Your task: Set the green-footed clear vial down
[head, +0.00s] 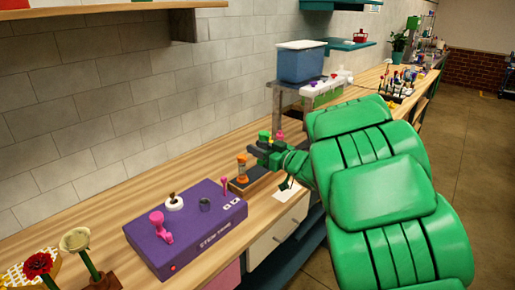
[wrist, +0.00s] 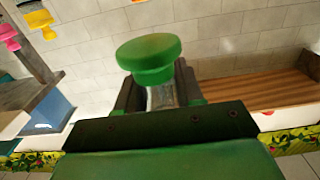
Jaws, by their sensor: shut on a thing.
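The green-footed clear vial shows in the wrist view (wrist: 161,97), with its round green foot (wrist: 148,54) facing the camera side. My gripper (wrist: 160,92) is shut on its clear body. In the head view my gripper (head: 262,150) is over the counter, with a green end of the vial (head: 264,136) just above the dark fingers. The rest of the vial is hidden by the fingers. I cannot tell its exact height above the counter.
An orange-ended vial (head: 242,168) stands on a wooden block (head: 243,184) just left of my gripper. A purple box (head: 186,229) with pegs is nearer. A stand (head: 296,93) with a blue bin (head: 301,62) is behind. The wooden counter (head: 115,205) is bare along the wall.

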